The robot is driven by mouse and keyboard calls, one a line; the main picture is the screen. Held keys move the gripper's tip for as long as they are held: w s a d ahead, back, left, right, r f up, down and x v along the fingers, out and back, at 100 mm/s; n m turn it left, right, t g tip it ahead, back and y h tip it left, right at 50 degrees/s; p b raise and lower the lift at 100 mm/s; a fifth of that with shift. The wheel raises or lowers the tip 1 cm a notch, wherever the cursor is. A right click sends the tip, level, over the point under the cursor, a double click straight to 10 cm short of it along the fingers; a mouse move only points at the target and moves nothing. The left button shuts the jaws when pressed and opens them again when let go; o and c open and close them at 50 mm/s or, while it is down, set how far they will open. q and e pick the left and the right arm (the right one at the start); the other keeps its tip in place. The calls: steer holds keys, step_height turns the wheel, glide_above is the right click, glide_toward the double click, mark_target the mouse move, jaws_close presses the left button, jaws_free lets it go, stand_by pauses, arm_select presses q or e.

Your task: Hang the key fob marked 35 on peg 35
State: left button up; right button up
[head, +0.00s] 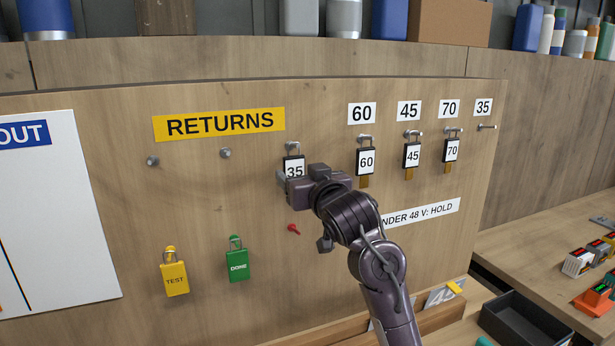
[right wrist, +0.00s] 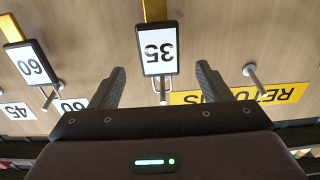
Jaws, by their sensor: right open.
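The key fob marked 35 (head: 294,162), black with a white label, hangs on a peg under the RETURNS sign; my right gripper hides its lower part in the head view. Its upside-down face shows whole in the right wrist view (right wrist: 158,48). My right gripper (head: 284,179) is open in front of the fob. In the right wrist view its fingers (right wrist: 160,72) stand apart, one on each side of the fob, with gaps visible. Peg 35 (head: 487,127), under the label 35 (head: 483,107) at the board's right end, is bare. My left gripper is not in view.
Fobs 60 (head: 366,162), 45 (head: 412,156) and 70 (head: 451,150) hang on pegs between fob 35 and peg 35. Two returns pegs (head: 225,153) at the left are empty. TEST (head: 174,278) and DONE (head: 237,265) tags hang lower left.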

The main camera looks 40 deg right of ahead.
mark_target(295, 168)
steer(key=x, duration=0.3)
steer(key=shift+w+f+p, duration=0.1)
steer(key=shift+w+p, duration=0.05)
steer(key=shift+p, duration=0.2)
steer(key=shift+w+d, duration=0.15)
steer(key=shift+w, duration=0.35)
steer(key=shift+f, duration=0.1)
steer(key=c, duration=0.9)
steer(key=shift+o, duration=1.2)
steer(key=c, duration=0.5)
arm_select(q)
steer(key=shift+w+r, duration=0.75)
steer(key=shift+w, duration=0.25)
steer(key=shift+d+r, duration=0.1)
